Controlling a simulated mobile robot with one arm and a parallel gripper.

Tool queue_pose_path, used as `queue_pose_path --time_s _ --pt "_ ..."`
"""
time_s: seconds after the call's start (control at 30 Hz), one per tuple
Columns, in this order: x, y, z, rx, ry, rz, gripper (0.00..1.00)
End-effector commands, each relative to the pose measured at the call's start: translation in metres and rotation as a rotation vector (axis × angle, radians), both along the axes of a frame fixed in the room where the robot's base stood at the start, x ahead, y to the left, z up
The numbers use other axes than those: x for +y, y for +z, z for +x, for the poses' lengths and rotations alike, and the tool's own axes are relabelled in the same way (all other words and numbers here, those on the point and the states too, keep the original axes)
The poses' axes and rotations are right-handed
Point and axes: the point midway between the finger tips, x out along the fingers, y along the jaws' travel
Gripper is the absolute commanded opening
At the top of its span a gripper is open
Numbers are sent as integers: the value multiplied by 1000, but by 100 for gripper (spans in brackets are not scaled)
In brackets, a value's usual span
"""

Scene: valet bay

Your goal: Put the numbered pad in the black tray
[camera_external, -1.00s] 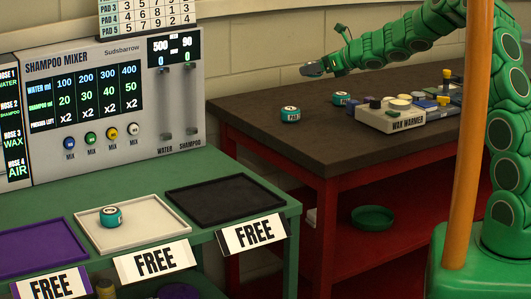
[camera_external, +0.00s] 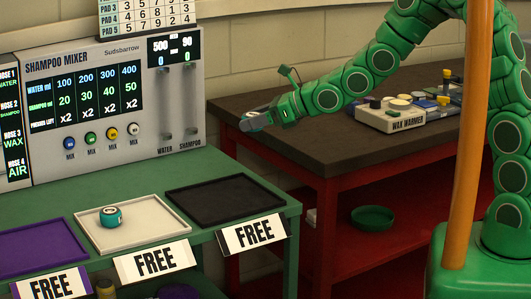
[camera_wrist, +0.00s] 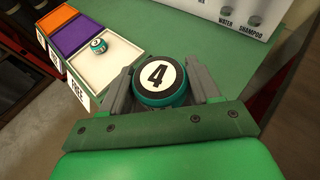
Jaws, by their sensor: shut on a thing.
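My gripper (camera_external: 252,121) is shut on a round teal pad (camera_wrist: 160,76) with a black 4 on its white top. In the wrist view the pad sits between the two grey fingers, face up. In the external view the gripper is in the air near the left end of the dark table, behind and above the black tray (camera_external: 225,200). The black tray looks empty. It is not visible in the wrist view.
A white tray (camera_external: 155,235) left of the black one holds another teal pad (camera_external: 112,216). A purple tray (camera_external: 40,250) is further left. The shampoo mixer (camera_external: 110,90) stands behind the trays. The wax warmer (camera_external: 392,115) is on the dark table (camera_external: 310,155).

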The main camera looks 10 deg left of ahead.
Motion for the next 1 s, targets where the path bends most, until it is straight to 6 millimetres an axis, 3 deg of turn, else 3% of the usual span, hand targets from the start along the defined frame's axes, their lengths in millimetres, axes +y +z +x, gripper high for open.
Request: queue_pose_path --time_s 0.03,0.2,0.4,0.63,1.0 --pt "-2 -7 -21 7 13 -4 33" --pt "-11 -24 -71 7 32 -3 33" --pt "-22 -38 -101 4 44 -3 32" --pt "-17 -45 -106 2 46 1 32" --pt "33 -67 -88 0 44 4 32"
